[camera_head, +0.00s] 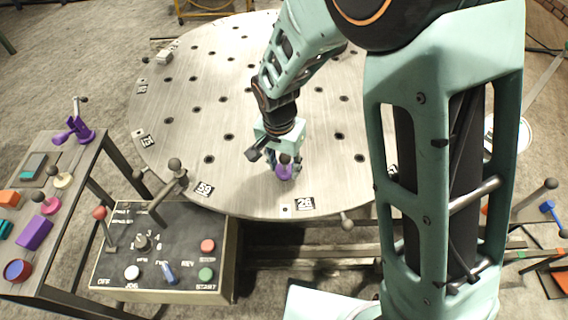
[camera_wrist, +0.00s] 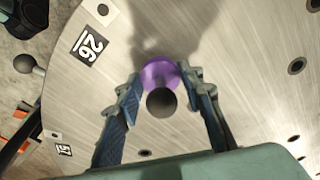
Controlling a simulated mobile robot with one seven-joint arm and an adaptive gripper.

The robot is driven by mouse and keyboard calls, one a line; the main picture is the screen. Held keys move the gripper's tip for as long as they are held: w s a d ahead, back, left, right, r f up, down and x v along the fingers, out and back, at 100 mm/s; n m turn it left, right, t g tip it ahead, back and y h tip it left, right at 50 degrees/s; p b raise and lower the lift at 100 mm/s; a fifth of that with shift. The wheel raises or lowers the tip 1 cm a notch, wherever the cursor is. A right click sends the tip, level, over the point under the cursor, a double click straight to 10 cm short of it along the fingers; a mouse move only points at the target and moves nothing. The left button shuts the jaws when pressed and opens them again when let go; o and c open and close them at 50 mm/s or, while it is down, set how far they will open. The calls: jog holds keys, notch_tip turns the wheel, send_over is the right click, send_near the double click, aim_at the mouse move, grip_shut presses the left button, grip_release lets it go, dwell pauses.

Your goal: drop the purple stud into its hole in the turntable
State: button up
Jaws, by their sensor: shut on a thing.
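The purple stud (camera_head: 283,172) is upright between the fingers of my gripper (camera_head: 284,160), close over the turntable's near part, by the label 26. In the wrist view the stud (camera_wrist: 158,72) shows its purple flange and a dark round knob, with a blue finger of my gripper (camera_wrist: 162,95) on each side. The gripper is shut on it. The metal turntable (camera_head: 240,105) has several dark round holes. Whether the stud's lower end is in a hole or above the surface is hidden.
A control box (camera_head: 170,250) with knobs and buttons stands in front of the turntable. A side bench (camera_head: 75,165) at left carries several coloured parts, including a purple clamp (camera_head: 75,130). Handles stick out from the turntable's rim.

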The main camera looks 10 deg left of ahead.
aim_at(284, 155)
jog(key=shift+f+b, duration=0.7)
jog(key=shift+f, duration=0.25)
jog(key=o, duration=0.9)
jog(key=shift+r, duration=0.1)
jog(key=shift+r, duration=0.1)
jog(key=shift+r+p, duration=2.7)
jog(key=shift+r, duration=1)
jog(key=o, duration=0.6)
jog(key=shift+c, duration=0.2)
